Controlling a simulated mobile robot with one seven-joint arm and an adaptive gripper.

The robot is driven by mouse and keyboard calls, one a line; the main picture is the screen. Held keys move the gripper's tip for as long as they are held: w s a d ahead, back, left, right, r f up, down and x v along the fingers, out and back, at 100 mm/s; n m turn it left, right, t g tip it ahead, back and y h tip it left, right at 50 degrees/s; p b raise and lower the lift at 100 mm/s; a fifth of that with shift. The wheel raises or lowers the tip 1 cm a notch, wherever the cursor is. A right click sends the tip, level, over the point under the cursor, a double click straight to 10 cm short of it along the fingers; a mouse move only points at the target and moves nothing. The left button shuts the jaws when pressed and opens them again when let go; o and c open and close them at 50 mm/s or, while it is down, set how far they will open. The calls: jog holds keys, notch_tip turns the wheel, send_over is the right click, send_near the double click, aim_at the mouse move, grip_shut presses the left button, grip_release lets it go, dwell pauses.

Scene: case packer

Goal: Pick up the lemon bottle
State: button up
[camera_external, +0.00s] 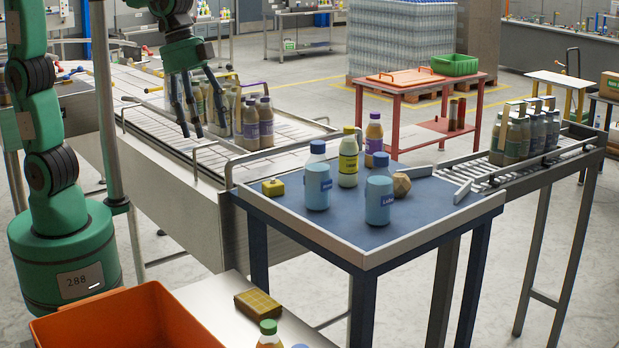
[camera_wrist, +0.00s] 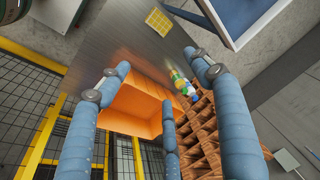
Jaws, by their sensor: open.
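The likely lemon bottle (camera_external: 348,162), pale yellow with a yellow cap, stands upright on the blue-topped table (camera_external: 283,216). Two light-blue bottles (camera_external: 318,186) (camera_external: 379,198) stand in front of it, and a purple-labelled bottle (camera_external: 374,138) stands behind it to the right. My gripper (camera_external: 197,130) is open and empty, left of that table in the external view, with its fingers pointing down. In the wrist view my gripper (camera_wrist: 160,75) has its blue fingers spread with nothing between them. I cannot make out the pale yellow bottle there.
A yellow block (camera_external: 273,187) and a tan faceted ball (camera_external: 401,184) share the table. Grouped bottles (camera_external: 258,122) stand on the conveyor at left, more (camera_external: 515,135) on the right-hand rollers. An orange bin (camera_external: 115,325) is in front, also in the wrist view (camera_wrist: 130,108).

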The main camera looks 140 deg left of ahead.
jog(key=w+a+r+p, duration=0.2)
jog(key=w+a+p, duration=0.1)
jog(key=a, duration=1)
jog(key=m+g+h+p, duration=0.1)
jog(key=g+p, duration=0.1)
jog(key=p, duration=0.8)
send_over(349, 151)
jog(key=s+a, duration=0.2)
jog(key=s, duration=0.2)
notch_tip(349, 151, down, 6)
jog(key=shift+a+f, duration=0.15)
jog(key=shift+f, duration=0.15)
jog(key=shift+w+f, duration=0.2)
jog(key=shift+f, duration=1.15)
jog(key=shift+w+f, duration=0.15)
jog(key=shift+f, duration=1.25)
jog(key=shift+w+f, duration=0.2)
jog(key=shift+f, duration=1.15)
jog(key=shift+f, duration=0.1)
jog(key=shift+w+d+f+p, duration=0.1)
jog(key=shift+w+f+p, duration=0.1)
jog(key=shift+f, duration=0.6)
jog(key=shift+w+d+f+p, duration=0.1)
jog(key=shift+f+p, duration=0.1)
jog(key=shift+f, duration=0.65)
jog(key=shift+w+d+f+p, duration=0.1)
jog(key=shift+w+f+p, duration=0.1)
jog(key=shift+f, duration=0.6)
